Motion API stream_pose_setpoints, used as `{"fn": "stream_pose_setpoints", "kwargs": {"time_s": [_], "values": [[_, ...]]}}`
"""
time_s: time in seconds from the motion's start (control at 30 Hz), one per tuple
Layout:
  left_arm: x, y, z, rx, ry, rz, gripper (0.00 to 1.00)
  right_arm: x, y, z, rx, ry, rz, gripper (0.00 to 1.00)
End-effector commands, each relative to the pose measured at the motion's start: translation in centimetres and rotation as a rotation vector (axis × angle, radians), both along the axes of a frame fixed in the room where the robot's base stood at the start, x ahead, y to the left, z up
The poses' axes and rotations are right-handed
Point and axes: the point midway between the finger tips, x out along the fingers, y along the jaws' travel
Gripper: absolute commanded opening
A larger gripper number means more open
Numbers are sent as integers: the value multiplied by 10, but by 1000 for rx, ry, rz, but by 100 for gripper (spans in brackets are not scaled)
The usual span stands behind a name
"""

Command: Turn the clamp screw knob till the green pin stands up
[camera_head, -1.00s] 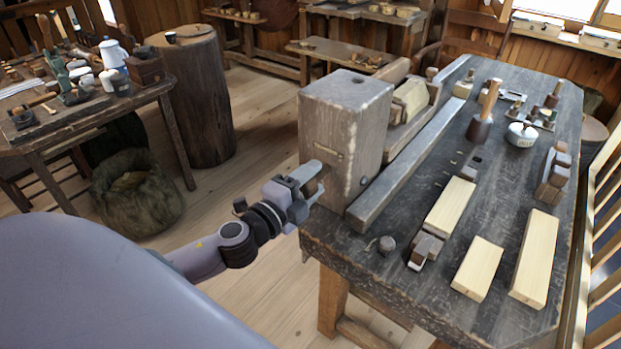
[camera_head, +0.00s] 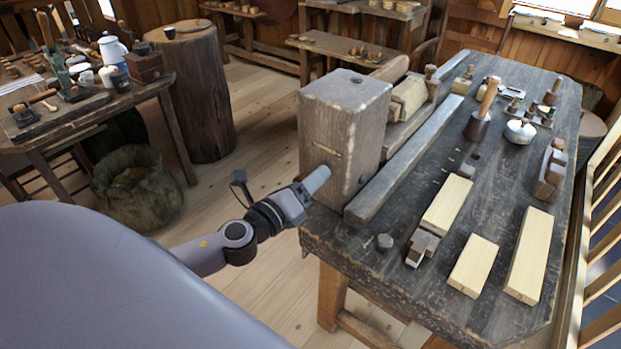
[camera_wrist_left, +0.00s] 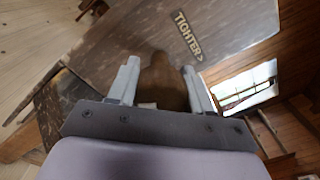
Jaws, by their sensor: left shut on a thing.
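The clamp screw knob (camera_wrist_left: 162,82) is a brown, rounded piece between my left fingers in the left wrist view. It sits at the front face of a tall grey wooden block (camera_head: 338,125) at the bench's near left corner. My left gripper (camera_head: 317,181) is at that face, shut on the knob, with a finger on either side in the wrist view (camera_wrist_left: 162,88). In the head view its fingers show nearly edge-on and hide the knob. A "TIGHTER" label (camera_wrist_left: 188,35) with an arrow is on the block. I see no green pin. My right gripper is out of view.
A long rail (camera_head: 405,165) runs behind the block. A sack (camera_head: 137,186) and stump (camera_head: 192,100) stand left; floor between is clear.

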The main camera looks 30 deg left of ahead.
Motion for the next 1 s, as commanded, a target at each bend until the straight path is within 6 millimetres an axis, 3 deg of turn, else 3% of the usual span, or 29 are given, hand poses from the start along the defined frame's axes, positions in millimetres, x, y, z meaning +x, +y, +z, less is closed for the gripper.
{"fn": "stream_pose_setpoints", "kwargs": {"time_s": [0.03,0.4,0.9,0.93,1.0], "values": [[-3,-3,-7,28,13,-9,19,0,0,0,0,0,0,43],[-3,-3,-8,164,2,-9,19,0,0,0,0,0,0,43],[-3,-3,-8,180,2,-8,19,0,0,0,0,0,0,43],[-3,-3,-8,180,2,-8,56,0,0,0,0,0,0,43],[-3,-3,-8,180,2,-8,75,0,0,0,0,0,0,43]]}}
